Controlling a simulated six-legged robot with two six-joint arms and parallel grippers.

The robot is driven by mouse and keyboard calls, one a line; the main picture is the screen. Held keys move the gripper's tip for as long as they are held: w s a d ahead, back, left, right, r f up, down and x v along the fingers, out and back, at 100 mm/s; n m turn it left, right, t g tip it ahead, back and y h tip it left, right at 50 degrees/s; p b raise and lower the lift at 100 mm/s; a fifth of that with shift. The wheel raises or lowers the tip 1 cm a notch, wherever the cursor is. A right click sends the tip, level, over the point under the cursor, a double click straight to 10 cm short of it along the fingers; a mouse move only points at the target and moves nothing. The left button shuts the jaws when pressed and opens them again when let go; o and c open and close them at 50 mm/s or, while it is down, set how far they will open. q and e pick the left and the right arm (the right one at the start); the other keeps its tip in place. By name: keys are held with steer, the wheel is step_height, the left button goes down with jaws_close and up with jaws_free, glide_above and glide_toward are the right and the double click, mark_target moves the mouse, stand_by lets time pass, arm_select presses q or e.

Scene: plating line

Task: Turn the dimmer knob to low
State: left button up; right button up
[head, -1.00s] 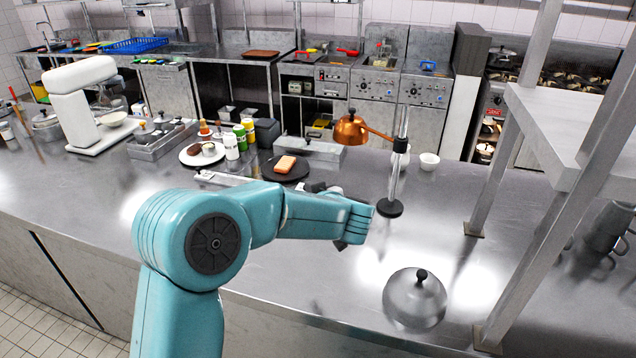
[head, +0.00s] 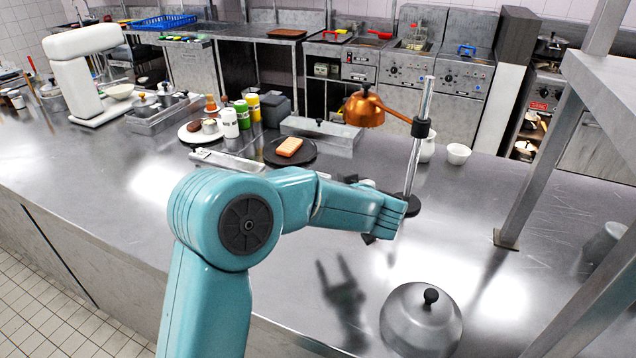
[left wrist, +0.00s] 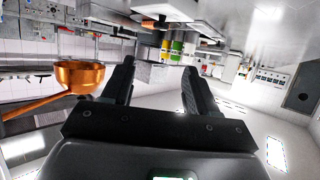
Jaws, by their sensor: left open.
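A copper heat lamp (head: 364,110) hangs from an arm on an upright metal post (head: 414,160) with a round black base (head: 430,205). A black collar (head: 421,128) joins arm and post. I cannot tell any of these parts for certain as the dimmer knob. My left arm reaches across the counter in front of the post, and its gripper is mostly hidden behind the wrist in the head view. In the left wrist view my left gripper (left wrist: 157,82) is open and empty, with the copper lamp (left wrist: 80,76) left of its fingers. My right gripper is not in view.
A steel dome cover (head: 420,322) stands at the counter's front, right of my arm. A dark plate with food (head: 270,153), bottles (head: 230,122) and white cups (head: 458,153) stand farther back. A steel shelf frame (head: 540,175) rises at the right. The counter between dome and post is clear.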

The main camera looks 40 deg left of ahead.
arm_select(q)
steer(key=x, duration=1)
steer(key=p+x, duration=0.1)
steer(key=x, duration=0.4)
steer(key=shift+f, duration=0.45)
steer(key=shift+w+a, duration=0.15)
steer(key=shift+a, duration=0.25)
steer(key=shift+w+a+f, duration=0.3)
steer(key=shift+s+d+r, duration=0.1)
steer(key=shift+s+r, duration=0.05)
steer(key=c, duration=1)
